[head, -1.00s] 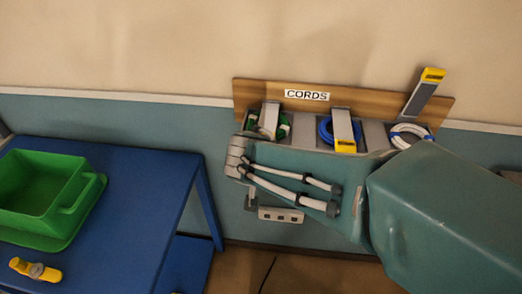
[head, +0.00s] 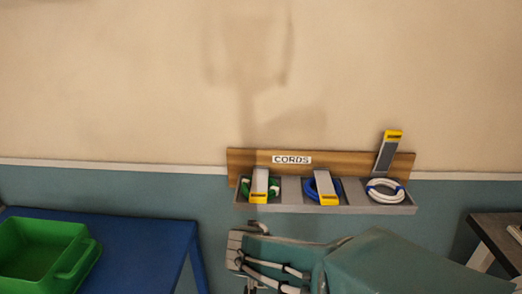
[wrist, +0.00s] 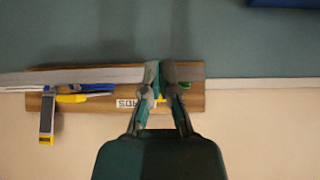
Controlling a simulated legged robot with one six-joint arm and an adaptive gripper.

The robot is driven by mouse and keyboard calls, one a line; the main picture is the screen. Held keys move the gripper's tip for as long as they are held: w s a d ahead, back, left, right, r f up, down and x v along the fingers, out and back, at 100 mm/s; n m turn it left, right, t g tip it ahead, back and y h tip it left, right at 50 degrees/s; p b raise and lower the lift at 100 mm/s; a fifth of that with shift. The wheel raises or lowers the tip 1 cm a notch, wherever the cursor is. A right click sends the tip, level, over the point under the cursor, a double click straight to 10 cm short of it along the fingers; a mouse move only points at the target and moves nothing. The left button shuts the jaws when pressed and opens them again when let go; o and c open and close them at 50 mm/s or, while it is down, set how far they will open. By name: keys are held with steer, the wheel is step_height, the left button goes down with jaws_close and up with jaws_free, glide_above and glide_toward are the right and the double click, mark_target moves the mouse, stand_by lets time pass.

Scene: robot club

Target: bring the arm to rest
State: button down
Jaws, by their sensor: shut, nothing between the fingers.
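My gripper (wrist: 161,72) shows in the wrist view with its two fingers together and nothing between them. In that view, which is upside down, the fingertips overlap the cord rack on the wall. I cannot tell how far apart they are in depth. In the head view my teal arm reaches from the lower right to the left, below the rack.
The cord rack (head: 292,209) under the CORDS sign (head: 291,160) holds green, blue (head: 308,191) and white (head: 383,191) cords. The white cord's yellow-tipped flap (head: 388,152) stands raised; two others are down. A blue table (head: 150,240) bears a green bin (head: 40,250). Another table (head: 497,238) is right.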

steer(key=s+d+r+m+g+h, duration=0.1)
steer(key=s+d+r, duration=0.2)
steer(key=s+d, duration=0.4)
steer(key=s+d+r+g, duration=0.1)
steer(key=s+d+r, duration=0.25)
steer(key=d, duration=0.65)
steer(key=s+n+g+y, duration=0.1)
steer(key=s, duration=0.7)
steer(key=shift+r+y, duration=0.2)
steer(key=shift+y, duration=0.1)
